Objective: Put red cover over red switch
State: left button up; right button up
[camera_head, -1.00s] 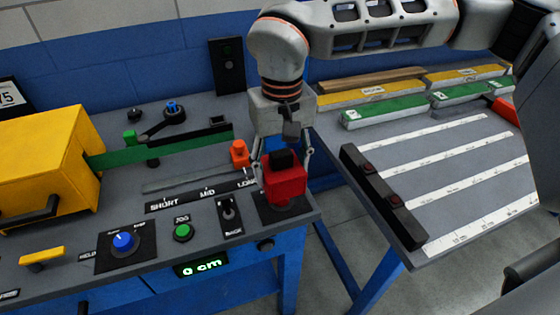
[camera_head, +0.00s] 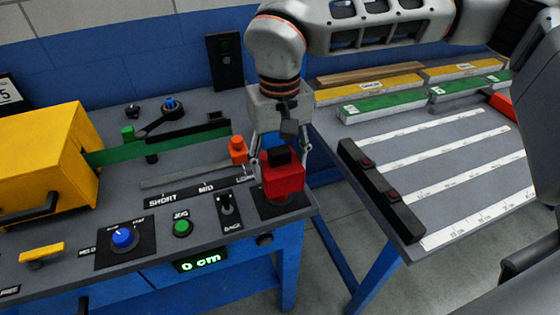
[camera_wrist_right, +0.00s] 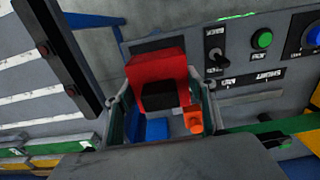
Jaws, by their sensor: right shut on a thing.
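The red cover (camera_head: 284,183), a red box-like part with a black block on it, is at the front right corner of the panel. It is over a dark square plate (camera_head: 291,208); I cannot tell whether it touches the plate. My right gripper (camera_head: 279,160) comes down from above, shut on the cover. In the right wrist view the cover (camera_wrist_right: 156,68) sits between the two fingers (camera_wrist_right: 160,112). The red switch does not show; the cover and gripper hide that spot. My left gripper is not in view.
Beside the cover stand a black toggle switch (camera_head: 226,205) and an orange knob (camera_head: 237,149). A green button (camera_head: 182,227) and blue dial (camera_head: 122,239) lie further left. A yellow housing (camera_head: 50,160) is at far left. A grey side table (camera_head: 440,165) stands right, across a gap.

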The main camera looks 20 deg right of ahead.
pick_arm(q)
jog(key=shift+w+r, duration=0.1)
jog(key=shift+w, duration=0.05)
pick_arm(e)
jog(key=shift+f, duration=0.45)
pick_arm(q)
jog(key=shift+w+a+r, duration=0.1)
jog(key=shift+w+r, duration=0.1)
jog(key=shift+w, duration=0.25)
pick_arm(e)
jog(key=shift+f, duration=0.1)
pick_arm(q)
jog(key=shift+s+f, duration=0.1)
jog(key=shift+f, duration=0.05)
pick_arm(e)
jog(key=shift+f, duration=0.25)
jog(key=shift+f, duration=0.1)
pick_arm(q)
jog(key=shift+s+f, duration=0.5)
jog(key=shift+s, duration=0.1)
pick_arm(e)
jog(key=shift+f, duration=0.15)
jog(key=shift+f, duration=0.15)
